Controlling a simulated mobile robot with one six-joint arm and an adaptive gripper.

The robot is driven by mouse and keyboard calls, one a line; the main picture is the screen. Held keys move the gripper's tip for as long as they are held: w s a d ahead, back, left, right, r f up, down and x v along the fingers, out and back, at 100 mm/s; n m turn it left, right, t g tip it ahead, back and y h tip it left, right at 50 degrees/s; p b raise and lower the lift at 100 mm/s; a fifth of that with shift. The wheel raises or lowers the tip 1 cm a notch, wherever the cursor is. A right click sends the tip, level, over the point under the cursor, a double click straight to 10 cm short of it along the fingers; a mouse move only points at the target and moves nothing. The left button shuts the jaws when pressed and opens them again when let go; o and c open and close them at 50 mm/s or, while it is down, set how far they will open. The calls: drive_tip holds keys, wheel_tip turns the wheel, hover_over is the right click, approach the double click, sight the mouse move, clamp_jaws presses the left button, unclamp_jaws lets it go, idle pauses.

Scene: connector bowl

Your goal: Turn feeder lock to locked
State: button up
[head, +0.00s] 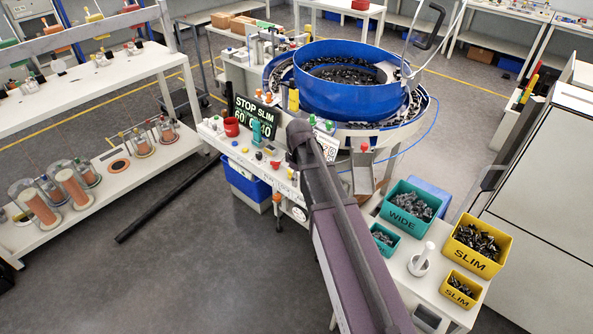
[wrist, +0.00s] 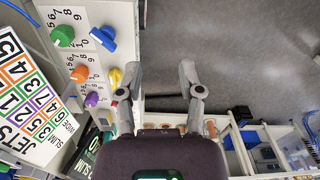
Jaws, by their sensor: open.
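The control panel (head: 240,150) of the bowl feeder stands in the middle of the head view, partly behind my arm. In the wrist view, a green knob (wrist: 62,36), a blue knob (wrist: 104,38), an orange knob (wrist: 79,74), a purple knob (wrist: 91,99) and a yellow handle (wrist: 116,77) sit on white panel faces at the left. I cannot tell which of these is the feeder lock. My gripper (wrist: 160,79) is open, with grey floor between its spread fingers. The yellow handle lies just left of the left finger. In the head view my arm hides the gripper's fingers.
The blue feeder bowl (head: 343,101) holds dark parts behind the panel. Green WIDE bins (head: 405,223) and yellow SLIM bins (head: 478,262) stand at the right. A blue bin (head: 246,183) sits below the panel. Floor at the left is mostly free.

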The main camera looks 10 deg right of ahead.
drive_tip(key=s+f+m+b, duration=0.2)
drive_tip(key=s+f+m, duration=0.1)
drive_tip(key=s, duration=0.5)
drive_tip(key=s+f+m+b, duration=0.3)
drive_tip(key=s+m, duration=0.2)
drive_tip(key=s, duration=0.3)
drive_tip(key=shift+s+a+m+b, duration=0.25)
drive_tip(key=shift+a+m+b, duration=0.05)
drive_tip(key=shift+m, duration=0.1)
wheel_tip(320, 180, up, 11)
drive_tip(key=n+p, duration=0.7)
drive_tip(key=p, duration=0.4)
hover_over(291, 171)
drive_tip(key=shift+f, duration=0.1)
wheel_tip(291, 171, down, 14)
drive_tip(key=b, duration=1.3)
drive_tip(key=shift+r+b, duration=0.25)
drive_tip(key=shift+b, duration=0.15)
